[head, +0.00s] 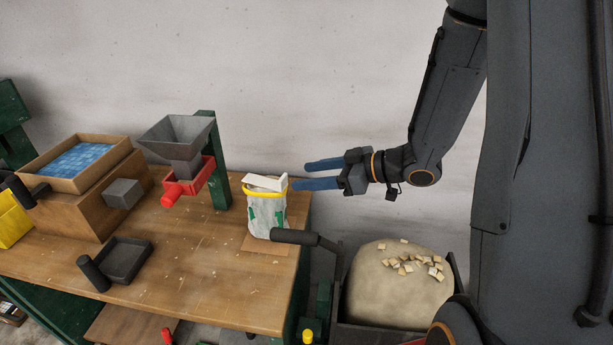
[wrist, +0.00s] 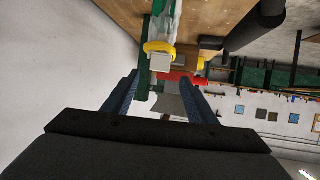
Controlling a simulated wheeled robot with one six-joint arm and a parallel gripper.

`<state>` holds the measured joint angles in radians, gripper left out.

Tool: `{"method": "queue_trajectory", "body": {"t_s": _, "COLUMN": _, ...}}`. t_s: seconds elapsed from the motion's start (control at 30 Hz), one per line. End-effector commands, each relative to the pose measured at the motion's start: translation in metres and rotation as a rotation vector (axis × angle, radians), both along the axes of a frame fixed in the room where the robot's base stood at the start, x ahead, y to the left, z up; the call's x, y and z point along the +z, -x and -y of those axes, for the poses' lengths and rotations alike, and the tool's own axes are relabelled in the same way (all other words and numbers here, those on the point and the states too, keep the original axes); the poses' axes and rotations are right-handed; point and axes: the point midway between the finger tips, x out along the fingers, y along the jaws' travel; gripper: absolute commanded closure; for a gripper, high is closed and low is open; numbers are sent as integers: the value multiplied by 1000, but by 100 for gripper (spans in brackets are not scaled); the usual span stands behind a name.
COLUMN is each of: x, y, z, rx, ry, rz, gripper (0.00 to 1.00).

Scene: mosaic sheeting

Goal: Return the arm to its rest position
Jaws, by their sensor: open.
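My gripper (head: 320,174) has blue fingers and is open. In the head view it is held level in the air, to the right of the bench's right end, with its fingers pointing left. A white bag with green marks and a yellow rim (head: 266,212) stands at the right end of the bench, just left of the fingertips. A white block-like piece (head: 265,182) lies across its top. In the wrist view the open fingers (wrist: 158,95) frame the space ahead, and the yellow rim (wrist: 160,47) shows beyond them. Nothing is seen between the fingers.
The wooden bench (head: 215,285) carries a grey hopper (head: 178,136) over a red part (head: 188,182), a box of blue tiles (head: 80,160) and a black scoop (head: 124,260). A sack with pale tiles (head: 385,290) stands below my arm. The wall behind is bare.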

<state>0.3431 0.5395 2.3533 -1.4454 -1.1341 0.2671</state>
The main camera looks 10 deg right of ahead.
Motion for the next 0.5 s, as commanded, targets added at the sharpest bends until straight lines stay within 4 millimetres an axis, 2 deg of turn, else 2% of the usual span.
{"method": "queue_trajectory", "body": {"t_s": 0.17, "x": 0, "y": -1, "z": 0, "rx": -5, "ry": 5, "rz": 1, "gripper": 48}}
{"method": "queue_trajectory", "body": {"t_s": 0.27, "x": -2, "y": -10, "z": 5, "rx": -50, "ry": 47, "rz": -2, "gripper": 48}}
{"method": "queue_trajectory", "body": {"t_s": 0.37, "x": -7, "y": -25, "z": 18, "rx": -157, "ry": 143, "rz": -17, "gripper": 48}}
{"method": "queue_trajectory", "body": {"t_s": 0.5, "x": -13, "y": -38, "z": 53, "rx": -380, "ry": 312, "rz": -94, "gripper": 48}}
